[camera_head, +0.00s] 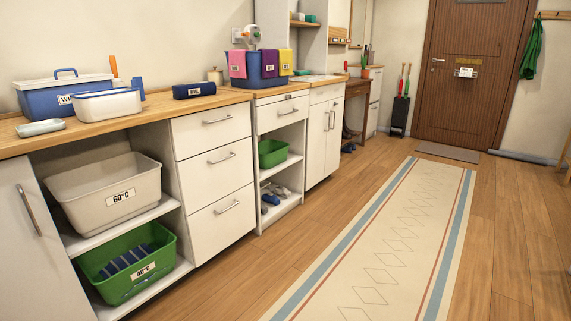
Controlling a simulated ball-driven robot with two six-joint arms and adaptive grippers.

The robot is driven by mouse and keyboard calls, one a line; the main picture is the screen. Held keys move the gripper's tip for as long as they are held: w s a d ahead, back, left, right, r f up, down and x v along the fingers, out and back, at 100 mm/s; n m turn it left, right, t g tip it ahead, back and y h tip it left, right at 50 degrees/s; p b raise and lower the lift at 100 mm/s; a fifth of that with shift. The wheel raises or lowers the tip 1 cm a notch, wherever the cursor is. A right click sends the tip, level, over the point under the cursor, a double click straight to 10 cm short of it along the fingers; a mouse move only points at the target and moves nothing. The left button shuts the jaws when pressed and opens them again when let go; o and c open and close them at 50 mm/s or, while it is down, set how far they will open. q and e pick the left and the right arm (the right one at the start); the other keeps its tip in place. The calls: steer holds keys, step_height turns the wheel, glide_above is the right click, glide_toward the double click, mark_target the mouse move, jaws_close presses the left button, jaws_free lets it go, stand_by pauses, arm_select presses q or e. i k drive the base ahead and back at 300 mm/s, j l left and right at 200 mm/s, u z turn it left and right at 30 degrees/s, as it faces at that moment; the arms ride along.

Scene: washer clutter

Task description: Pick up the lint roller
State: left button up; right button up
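I cannot pick out the lint roller for certain. An upright orange handle (114,67) rises behind the white tub (106,106) on the left counter. Its lower part is hidden, so I cannot tell if it belongs to a lint roller. A blue upright item (138,87) stands beside it at the tub's right end. Neither of my grippers shows in the head view.
The wooden counter (150,117) also holds a blue handled box (42,99), a dark blue case (194,90) and a blue bin (263,68) with coloured cloths. Below are a 60°C basket (85,197) and a green 40°C basket (112,287). The runner rug (385,245) is clear.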

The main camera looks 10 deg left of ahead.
mark_target(112, 62)
steer(key=i+l+u, duration=0.2)
steer(key=i, duration=0.3)
steer(key=i+u, duration=0.25)
steer(key=i, duration=0.25)
steer(key=l, duration=0.05)
